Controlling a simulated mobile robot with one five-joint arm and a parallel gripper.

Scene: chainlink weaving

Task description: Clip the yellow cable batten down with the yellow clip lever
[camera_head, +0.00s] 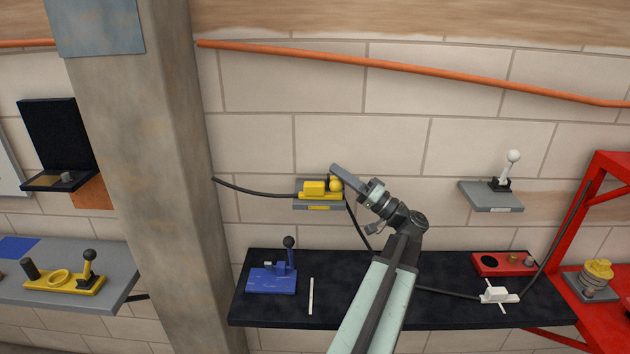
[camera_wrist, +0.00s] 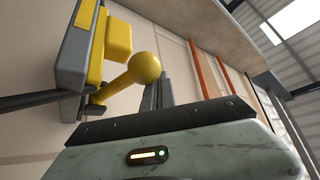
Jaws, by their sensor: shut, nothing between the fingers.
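The yellow cable batten (camera_head: 314,187) sits on a small grey wall bracket, with black cable running out on both sides. In the wrist view its yellow block (camera_wrist: 118,38) shows at upper left. The yellow clip lever, with a round ball knob (camera_head: 335,185), is at the right end of the batten. In the wrist view the lever sticks out from its base to the ball (camera_wrist: 145,67). My gripper (camera_head: 340,172) is shut and empty, just above and right of the knob. Its dark fingers (camera_wrist: 158,92) show beside the ball; I cannot tell whether they touch.
Below is a black shelf (camera_head: 345,262) with a blue lever fixture (camera_head: 272,279), a white clip (camera_head: 498,295) and a red block (camera_head: 503,264). A grey bracket with a white-knobbed lever (camera_head: 512,157) is at right. A concrete pillar (camera_head: 165,170) stands at left. An orange pipe (camera_head: 400,68) crosses above.

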